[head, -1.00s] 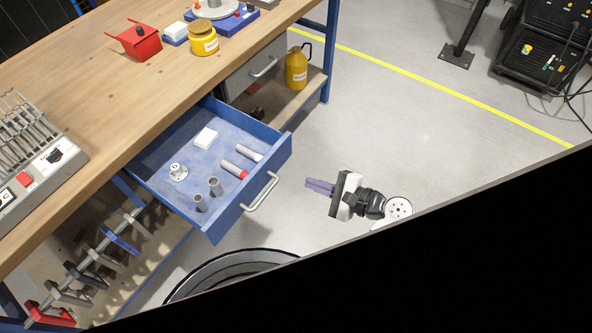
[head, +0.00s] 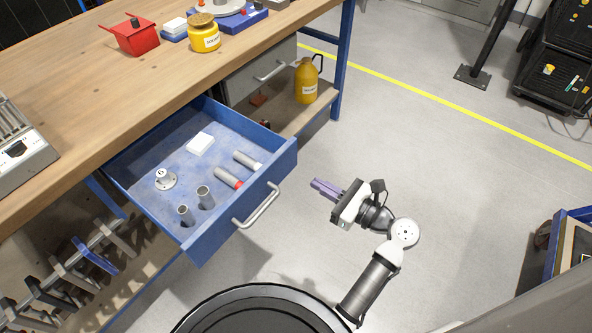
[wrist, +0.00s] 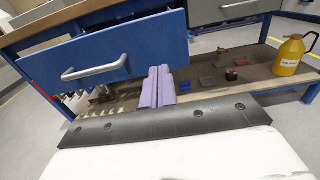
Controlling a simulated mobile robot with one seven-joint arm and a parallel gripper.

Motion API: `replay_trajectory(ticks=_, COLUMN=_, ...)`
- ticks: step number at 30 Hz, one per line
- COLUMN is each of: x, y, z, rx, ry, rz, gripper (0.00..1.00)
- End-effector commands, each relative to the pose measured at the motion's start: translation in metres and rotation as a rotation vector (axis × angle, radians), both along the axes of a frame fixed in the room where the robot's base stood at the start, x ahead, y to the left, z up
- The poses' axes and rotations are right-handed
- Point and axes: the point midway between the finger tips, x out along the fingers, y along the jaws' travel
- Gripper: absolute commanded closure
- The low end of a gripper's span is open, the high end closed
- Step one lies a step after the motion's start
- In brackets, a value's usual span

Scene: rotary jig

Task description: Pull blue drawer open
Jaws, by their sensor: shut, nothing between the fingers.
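The blue drawer (head: 230,222) is pulled out from under the wooden bench, with its inside in view. Its grey bar handle (head: 256,207) is on the front face and also shows at the left in the wrist view (wrist: 96,63). Inside lie a white block (head: 200,143), a round white flanged part (head: 165,179), two upright grey cylinders (head: 205,196) and two lying cylinders, one with a red band (head: 229,178). My gripper (head: 318,187) is to the right of the drawer front, apart from the handle. Its purple fingers (wrist: 158,86) are together and empty.
A grey drawer (head: 258,75) beside the blue one is closed. A yellow jug (head: 307,82) stands on the lower shelf. A red box (head: 135,38) and a yellow jar (head: 204,34) are on the bench (head: 70,85). Clamps hang below the bench at left.

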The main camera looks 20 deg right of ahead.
Motion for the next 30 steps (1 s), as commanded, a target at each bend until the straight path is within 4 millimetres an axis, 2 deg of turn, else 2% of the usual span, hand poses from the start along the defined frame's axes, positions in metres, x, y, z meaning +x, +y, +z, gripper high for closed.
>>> replay_trajectory(ticks=6, x=0.036, y=0.028, z=0.001, rx=-0.002, ry=-0.001, rz=0.004, gripper=1.00)
replay_trajectory(ticks=12, x=0.057, y=0.042, z=0.000, rx=-0.001, ry=-0.002, rz=0.001, gripper=1.00)
replay_trajectory(ticks=26, x=0.063, y=0.047, z=0.000, rx=-0.001, ry=-0.002, rz=0.000, gripper=1.00)
replay_trajectory(ticks=30, x=0.075, y=0.055, z=0.005, rx=0.001, ry=0.000, rz=0.002, gripper=1.00)
